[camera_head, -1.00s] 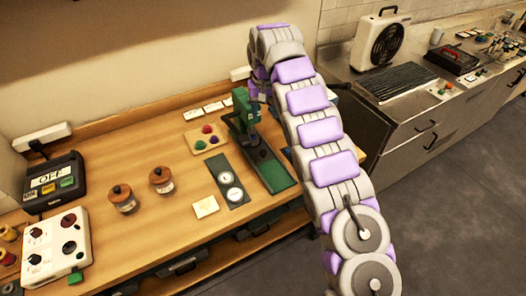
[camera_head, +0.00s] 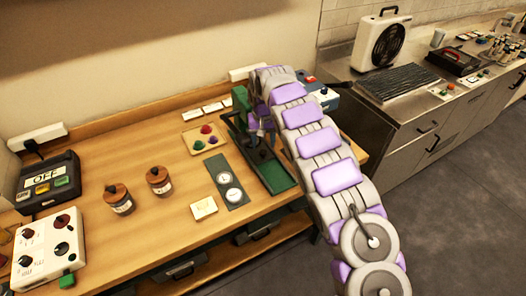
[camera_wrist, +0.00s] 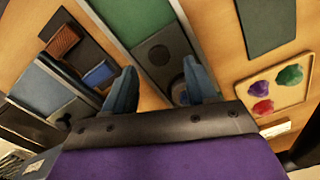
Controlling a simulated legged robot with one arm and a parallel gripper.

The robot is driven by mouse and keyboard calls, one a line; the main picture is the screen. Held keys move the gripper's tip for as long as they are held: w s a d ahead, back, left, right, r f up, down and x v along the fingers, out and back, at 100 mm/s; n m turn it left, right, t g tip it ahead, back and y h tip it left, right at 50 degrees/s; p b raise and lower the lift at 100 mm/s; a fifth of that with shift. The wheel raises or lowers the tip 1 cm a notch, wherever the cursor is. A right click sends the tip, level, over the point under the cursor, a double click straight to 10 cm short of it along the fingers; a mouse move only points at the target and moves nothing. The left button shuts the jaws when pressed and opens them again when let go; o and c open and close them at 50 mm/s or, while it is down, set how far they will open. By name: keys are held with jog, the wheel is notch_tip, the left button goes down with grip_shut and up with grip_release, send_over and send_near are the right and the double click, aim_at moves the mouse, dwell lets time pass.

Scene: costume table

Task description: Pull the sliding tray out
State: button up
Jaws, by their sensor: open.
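A green hand press (camera_head: 240,100) stands at the back of the wooden table, with a long green bed (camera_head: 276,178) reaching toward the table's front edge. In the wrist view the bed shows as a green strip (camera_wrist: 138,18) with a dark plate (camera_wrist: 160,52) bearing a round disc. I cannot tell which part slides as the tray. My gripper (camera_head: 261,132) points down over the bed, close to the press. In the wrist view, my gripper (camera_wrist: 160,85) is open, its two blue fingers apart on either side of the dark plate. Contact cannot be made out.
A blue-grey box (camera_head: 323,96) is behind my arm. Grey floor (camera_head: 455,215) is open at right.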

aim_at(263, 151)
jog(key=shift+f+b, duration=0.35)
jog(key=shift+f, duration=1.8)
grip_shut()
